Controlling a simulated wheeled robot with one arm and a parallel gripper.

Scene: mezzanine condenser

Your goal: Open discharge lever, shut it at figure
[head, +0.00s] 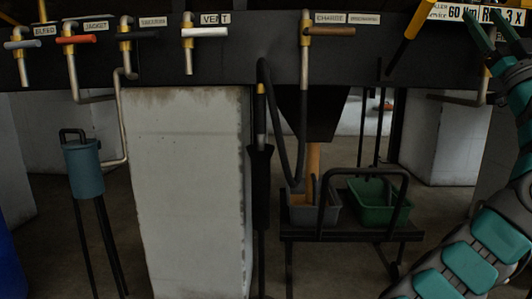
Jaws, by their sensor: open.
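My gripper (486,22) is at the upper right, its two teal fingers apart and pointing up, in front of a sign. Behind it a pipe (484,88) with a yellow fitting comes down from the dark beam; any lever there is hidden by my gripper. A label beside it is mostly covered, so I cannot read whether it says discharge. To the left on the beam are a brown lever (332,31) labelled CHARGE, a white lever (207,32) labelled VENT, and an orange lever (77,39) labelled JACKET. No gauge figure is readable.
A yellow-and-black bar (407,40) hangs left of my gripper. Below are a concrete block (187,190), a blue canister (84,170) on legs, and a cart with a green bin (374,216).

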